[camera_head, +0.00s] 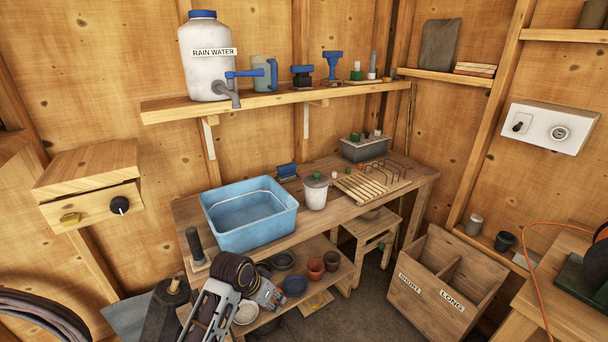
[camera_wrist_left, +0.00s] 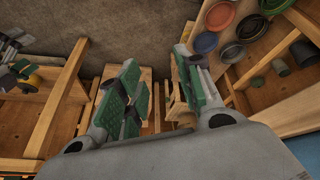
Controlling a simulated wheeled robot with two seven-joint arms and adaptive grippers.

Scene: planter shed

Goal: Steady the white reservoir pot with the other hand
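The white reservoir pot (camera_head: 316,194) stands upright on the wooden bench (camera_head: 415,177), just right of the blue basin. It has a dark top with a green part on it. My left gripper (camera_head: 274,298) is low in front of the bench, below the basin and well apart from the pot. In the left wrist view my left gripper (camera_wrist_left: 157,70) is open, with nothing between its green pads. I cannot make out the white pot in that view. My right gripper is not in view.
The blue basin (camera_head: 248,232) fills the bench's left part. A wooden slatted rack (camera_head: 359,187) and grey tray (camera_head: 364,151) lie to the right. Small pots (camera_head: 316,268) stand on the lower shelf near my left gripper. A stool (camera_head: 366,232) and divided wooden bin (camera_head: 433,302) stand right.

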